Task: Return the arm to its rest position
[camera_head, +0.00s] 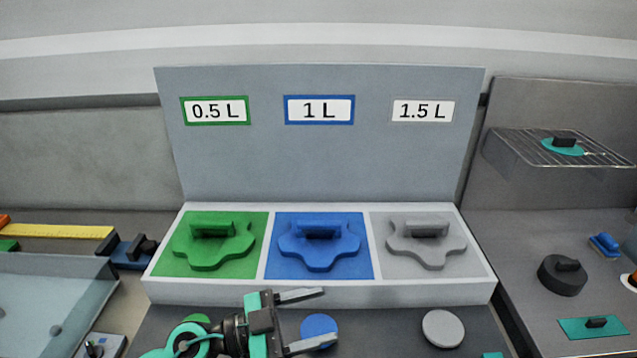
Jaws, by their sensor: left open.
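My left gripper (305,320) is in the lower middle of the head view, with its arm coming in from the bottom left. Its two grey fingers are spread apart and point right, with nothing held between them. It is in front of the white tray (320,292). The lower finger overlaps a flat blue disc (318,327) in the picture; I cannot tell whether they touch. My right gripper is not in view.
The tray holds green (213,243), blue (319,243) and grey (427,243) handled pieces below a labelled panel (320,165). A grey disc (443,328) lies at front right. A wire rack (560,150) and a black round piece (562,277) are at right. A clear bin (50,300) is at left.

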